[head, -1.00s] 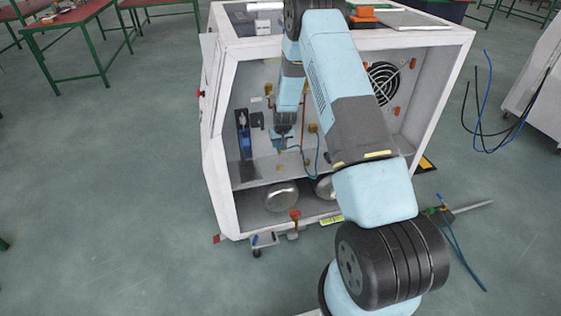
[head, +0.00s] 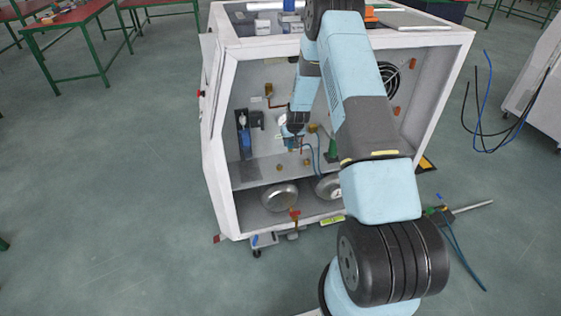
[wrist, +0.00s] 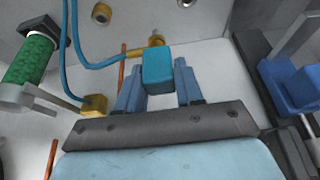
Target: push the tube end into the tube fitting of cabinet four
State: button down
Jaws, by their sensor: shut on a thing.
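My gripper (wrist: 158,72) is shut on a blue block (wrist: 157,70) in the wrist view. A brass piece (wrist: 155,40) shows just beyond the block. A blue tube (wrist: 105,60) runs left from beside it and curves up; whether its end is seated in a fitting cannot be told. Another blue tube strand leads down to a brass block (wrist: 94,104) on the left. A brass round fitting (wrist: 102,13) sits on the panel above. In the head view my gripper (head: 293,143) is inside the open white cabinet (head: 222,160), near the back panel, partly hidden by my arm.
A green cylinder (wrist: 28,62) stands left in the wrist view. A blue part on a black bracket (wrist: 298,85) is close on the right. Round metal vessels (head: 280,197) lie on the lower shelf.

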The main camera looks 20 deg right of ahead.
jog(key=d, duration=0.8)
jog(key=shift+d+f, duration=0.35)
jog(key=shift+d, duration=0.05)
dwell(0.3)
jog(key=shift+f, duration=0.1)
dwell(0.3)
jog(key=shift+f, duration=0.4)
jog(key=shift+f, duration=0.15)
jog(key=shift+f, duration=1.35)
jog(key=shift+f, duration=1.45)
dwell(1.0)
jog(key=c, duration=0.6)
grip_release()
jog(key=shift+c, duration=0.2)
